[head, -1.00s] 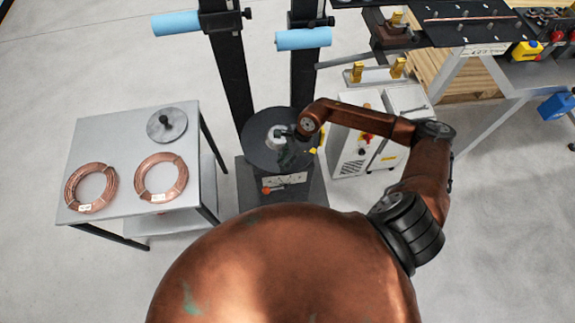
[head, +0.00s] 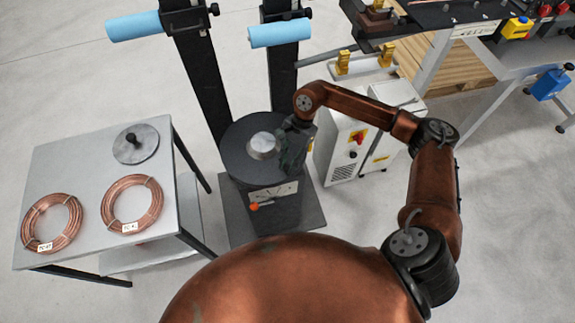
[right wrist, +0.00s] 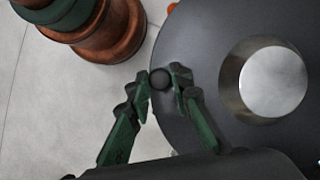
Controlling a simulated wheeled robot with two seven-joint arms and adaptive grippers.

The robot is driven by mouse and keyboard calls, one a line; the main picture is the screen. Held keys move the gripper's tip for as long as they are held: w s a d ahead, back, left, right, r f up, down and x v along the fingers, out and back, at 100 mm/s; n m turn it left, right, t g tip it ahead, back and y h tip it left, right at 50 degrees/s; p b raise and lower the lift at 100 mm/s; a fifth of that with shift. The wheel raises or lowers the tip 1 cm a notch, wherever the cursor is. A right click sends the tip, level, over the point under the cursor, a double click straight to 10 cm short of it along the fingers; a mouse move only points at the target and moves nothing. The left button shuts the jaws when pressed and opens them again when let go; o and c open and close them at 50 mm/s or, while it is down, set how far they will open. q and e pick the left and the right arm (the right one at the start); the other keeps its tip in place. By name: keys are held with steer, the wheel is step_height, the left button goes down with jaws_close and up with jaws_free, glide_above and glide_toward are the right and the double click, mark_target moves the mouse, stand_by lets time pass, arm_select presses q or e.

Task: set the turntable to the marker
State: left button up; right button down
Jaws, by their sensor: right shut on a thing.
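The turntable (head: 237,163) is a dark round disc on a dark pedestal, with a silver hub (head: 262,145) at its centre. It fills the right of the right wrist view (right wrist: 205,50), hub included (right wrist: 273,82). My right gripper (head: 291,150) is at the disc's right side. In the right wrist view its green fingers (right wrist: 162,80) are shut on a small black knob (right wrist: 160,77) at the disc's rim. An orange-red piece (right wrist: 173,7) shows at the rim there. I cannot tell which part is the marker. My left gripper is not in view.
A grey table (head: 75,160) at left holds two copper coils (head: 52,222) (head: 132,203) and a round plate with a knob (head: 135,145). Dark posts with blue rollers (head: 280,34) stand behind the turntable. A white cabinet (head: 340,150) stands close at right.

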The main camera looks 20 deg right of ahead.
steer(key=shift+w, duration=0.1)
steer(key=c, duration=1.7)
jaws_free()
steer(key=shift+c, duration=0.2)
steer(key=shift+d+r, duration=0.1)
steer(key=v, duration=1.1)
steer(key=shift+r, duration=0.4)
steer(key=shift+d, duration=0.15)
